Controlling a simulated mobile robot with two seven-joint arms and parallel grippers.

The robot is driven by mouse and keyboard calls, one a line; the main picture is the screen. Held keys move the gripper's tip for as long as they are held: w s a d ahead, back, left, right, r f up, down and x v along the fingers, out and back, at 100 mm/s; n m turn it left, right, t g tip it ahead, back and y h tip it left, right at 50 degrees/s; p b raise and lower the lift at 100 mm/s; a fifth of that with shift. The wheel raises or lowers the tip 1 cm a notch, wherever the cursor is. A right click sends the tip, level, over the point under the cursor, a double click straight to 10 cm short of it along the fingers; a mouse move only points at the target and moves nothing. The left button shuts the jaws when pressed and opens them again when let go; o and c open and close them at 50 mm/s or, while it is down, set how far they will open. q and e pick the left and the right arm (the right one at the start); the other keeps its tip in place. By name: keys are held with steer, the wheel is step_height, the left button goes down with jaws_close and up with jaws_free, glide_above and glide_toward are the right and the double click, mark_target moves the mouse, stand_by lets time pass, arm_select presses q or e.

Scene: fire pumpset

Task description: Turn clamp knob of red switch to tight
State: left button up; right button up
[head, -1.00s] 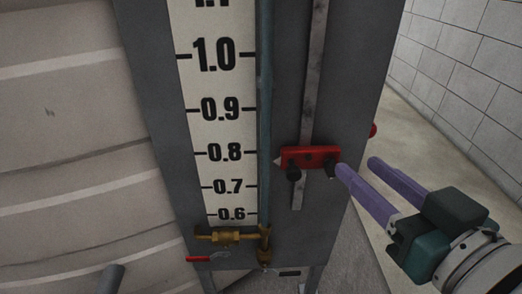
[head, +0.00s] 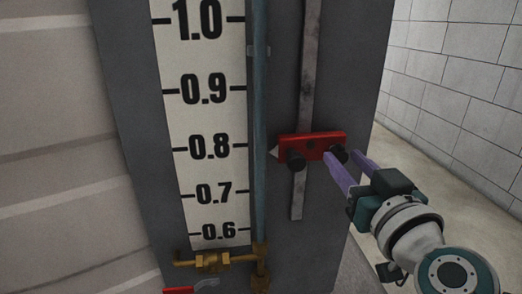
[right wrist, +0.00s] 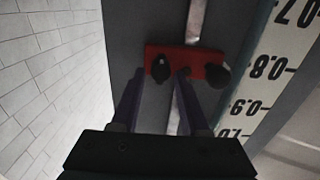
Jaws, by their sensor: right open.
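The red switch (head: 313,143) is a red block with a pointed left end, on a vertical metal strip beside the gauge scale near the 0.8 mark. It has a black knob at its left (head: 296,160) and another at its right (head: 339,153). My right gripper (head: 341,155) is open, its purple fingertips on either side of the right knob. In the right wrist view, turned over, that knob (right wrist: 161,68) lies between the fingertips, and the other knob (right wrist: 216,76) is outside them. Contact with the knob cannot be told. My left gripper is not in view.
The gauge scale (head: 206,147) and a blue-grey tube (head: 259,120) run up the grey panel left of the switch. A brass valve (head: 212,262) with a red handle (head: 179,290) sits below. A block wall (head: 450,90) stands at right, with open floor before it.

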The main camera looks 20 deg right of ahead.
steer(key=shift+x, duration=0.8)
jaws_close()
